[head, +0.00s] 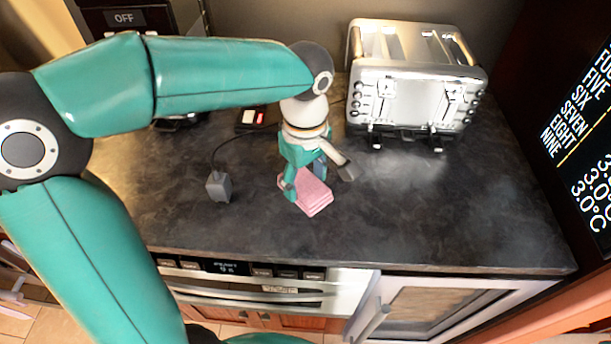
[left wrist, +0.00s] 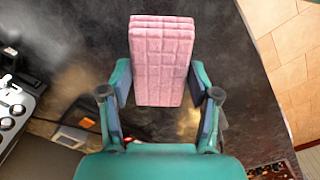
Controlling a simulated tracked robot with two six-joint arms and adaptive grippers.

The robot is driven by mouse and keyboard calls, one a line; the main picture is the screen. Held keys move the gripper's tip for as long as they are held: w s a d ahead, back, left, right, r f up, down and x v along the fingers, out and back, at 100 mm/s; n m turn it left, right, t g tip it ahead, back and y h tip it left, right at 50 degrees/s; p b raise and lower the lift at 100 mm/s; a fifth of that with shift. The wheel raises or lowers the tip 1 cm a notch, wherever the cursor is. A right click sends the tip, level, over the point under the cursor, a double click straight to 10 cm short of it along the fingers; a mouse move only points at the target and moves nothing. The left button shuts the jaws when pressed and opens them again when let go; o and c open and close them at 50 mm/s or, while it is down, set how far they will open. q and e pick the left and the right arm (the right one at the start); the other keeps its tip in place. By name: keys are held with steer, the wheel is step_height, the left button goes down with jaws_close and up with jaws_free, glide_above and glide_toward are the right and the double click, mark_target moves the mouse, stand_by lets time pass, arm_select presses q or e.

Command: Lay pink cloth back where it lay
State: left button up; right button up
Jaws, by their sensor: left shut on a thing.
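The pink cloth (head: 314,197) is a thick folded pad with a quilted pattern, at the counter's middle in the head view. My left gripper (head: 305,181) points down over it, with its fingers at the cloth's sides. In the left wrist view the cloth (left wrist: 162,52) sits between the two fingers of the left gripper (left wrist: 161,84), which is shut on it. I cannot tell whether the cloth's underside touches the counter. The gripper hides part of the cloth in the head view. My right gripper is not in view.
The dark counter (head: 450,220) is clear to the right of the cloth, up to its front edge. A silver toaster (head: 415,95) stands behind right. A grey block (head: 218,187) with a cable lies to the left, and a small black box (head: 250,119) lies behind.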

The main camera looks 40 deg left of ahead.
arm_select(q)
steer(key=shift+f+b, duration=2.15)
steer(key=shift+f, duration=0.75)
steer(key=o, duration=1.4)
steer(key=shift+r, duration=0.1)
step_height(320, 180, up, 11)
steer(key=shift+d+r, duration=0.1)
steer(key=shift+r, duration=0.3)
